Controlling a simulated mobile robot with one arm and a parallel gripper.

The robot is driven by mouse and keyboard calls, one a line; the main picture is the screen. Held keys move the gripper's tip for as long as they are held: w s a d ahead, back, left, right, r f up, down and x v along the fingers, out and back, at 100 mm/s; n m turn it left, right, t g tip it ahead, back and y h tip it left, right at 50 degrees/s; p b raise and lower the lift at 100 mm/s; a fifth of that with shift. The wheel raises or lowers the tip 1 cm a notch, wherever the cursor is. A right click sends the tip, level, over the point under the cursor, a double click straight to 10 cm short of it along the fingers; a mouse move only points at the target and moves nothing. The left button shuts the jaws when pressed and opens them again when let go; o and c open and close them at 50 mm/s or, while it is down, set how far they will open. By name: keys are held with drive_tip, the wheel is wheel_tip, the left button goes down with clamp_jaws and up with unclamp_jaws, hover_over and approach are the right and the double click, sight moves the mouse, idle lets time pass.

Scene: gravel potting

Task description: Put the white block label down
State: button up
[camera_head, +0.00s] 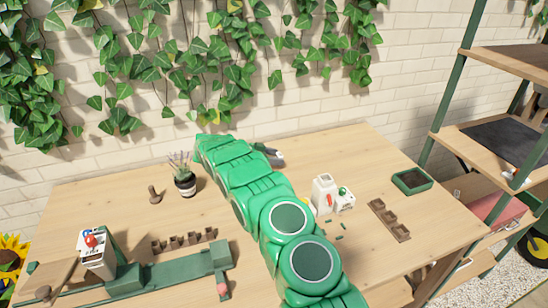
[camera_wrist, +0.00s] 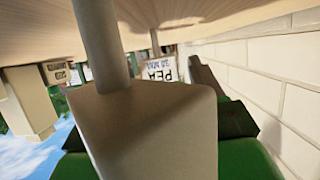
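In the wrist view, which is upside down, a large pale block (camera_wrist: 150,130) with a round peg fills the middle. It looks like the white block label. Its peg runs toward the tabletop at the top of the picture; whether it touches is cut off. The dark and green fingers of my gripper (camera_wrist: 150,145) lie on both sides of the block, and the gripper appears shut on it. In the head view my green arm reaches to the back of the table (camera_head: 355,150) near the wall. There the gripper is mostly hidden behind the arm, with only a grey part showing.
A potted plant (camera_head: 184,182) stands left of my arm. A "PEA" sign (camera_wrist: 160,70) shows beyond the block. The brick wall is close.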

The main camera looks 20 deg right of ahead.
sight(279, 155)
drive_tip(key=shift+r, duration=0.15)
drive_tip(key=shift+a+r, duration=0.1)
drive_tip(key=shift+r, duration=0.55)
drive_tip(key=v, duration=0.3)
drive_tip(key=shift+a+f, duration=0.1)
wheel_tip(279, 155, up, 7)
drive_tip(key=shift+f, duration=0.1)
drive_tip(key=shift+d, duration=0.25)
